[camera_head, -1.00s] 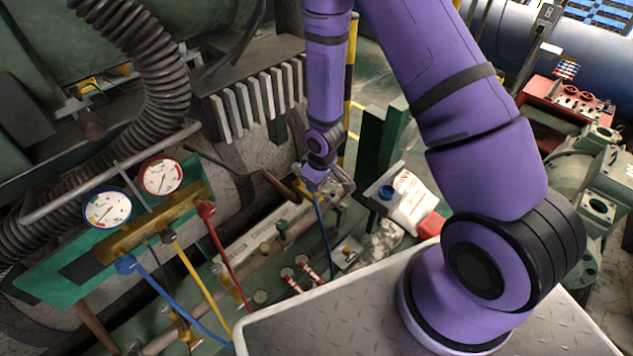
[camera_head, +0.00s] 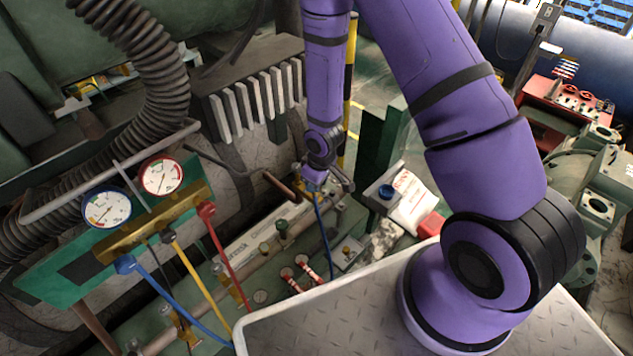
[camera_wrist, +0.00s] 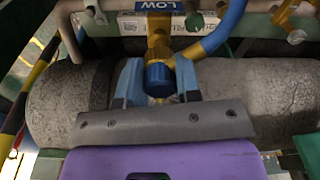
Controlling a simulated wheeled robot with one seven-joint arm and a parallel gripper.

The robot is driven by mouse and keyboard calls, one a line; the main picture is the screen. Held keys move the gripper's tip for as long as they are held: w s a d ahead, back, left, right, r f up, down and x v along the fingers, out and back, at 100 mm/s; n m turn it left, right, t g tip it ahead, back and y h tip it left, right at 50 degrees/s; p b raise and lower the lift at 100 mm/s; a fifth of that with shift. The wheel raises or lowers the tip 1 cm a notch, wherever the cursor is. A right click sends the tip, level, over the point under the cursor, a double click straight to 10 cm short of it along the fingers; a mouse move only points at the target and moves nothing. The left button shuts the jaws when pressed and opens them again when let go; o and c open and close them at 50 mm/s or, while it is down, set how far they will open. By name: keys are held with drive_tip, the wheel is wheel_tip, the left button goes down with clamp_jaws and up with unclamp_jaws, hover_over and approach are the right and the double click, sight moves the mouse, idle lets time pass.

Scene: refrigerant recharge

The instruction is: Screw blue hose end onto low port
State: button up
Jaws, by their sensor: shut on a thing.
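In the wrist view, my gripper (camera_wrist: 158,88) is shut on the blue hose end (camera_wrist: 158,74), a ribbed blue cap between the two fingers. The blue hose (camera_wrist: 222,30) curves up and to the right from it. The brass low port (camera_wrist: 158,40) stands directly above the hose end in the picture, below a blue LOW label (camera_wrist: 158,5). The hose end appears in line with the port and against it; I cannot tell how far it is threaded. In the head view, my gripper (camera_head: 318,184) is small and partly hidden, with the blue hose (camera_head: 323,235) hanging below it.
A gauge manifold (camera_head: 150,225) with a blue-rimmed gauge (camera_head: 107,207) and a red-rimmed gauge (camera_head: 161,175) is at the left. Yellow (camera_head: 200,280) and red (camera_head: 228,255) hoses hang from it. A grey pipe (camera_wrist: 245,95) lies behind my fingers.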

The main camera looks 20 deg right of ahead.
drive_tip(key=shift+f, duration=0.85)
idle(0.6)
drive_tip(key=m, duration=0.3)
drive_tip(key=shift+m, duration=0.3)
drive_tip(key=shift+a+m+h, duration=0.1)
drive_tip(key=shift+m+h, duration=0.3)
drive_tip(key=shift+m, duration=1.4)
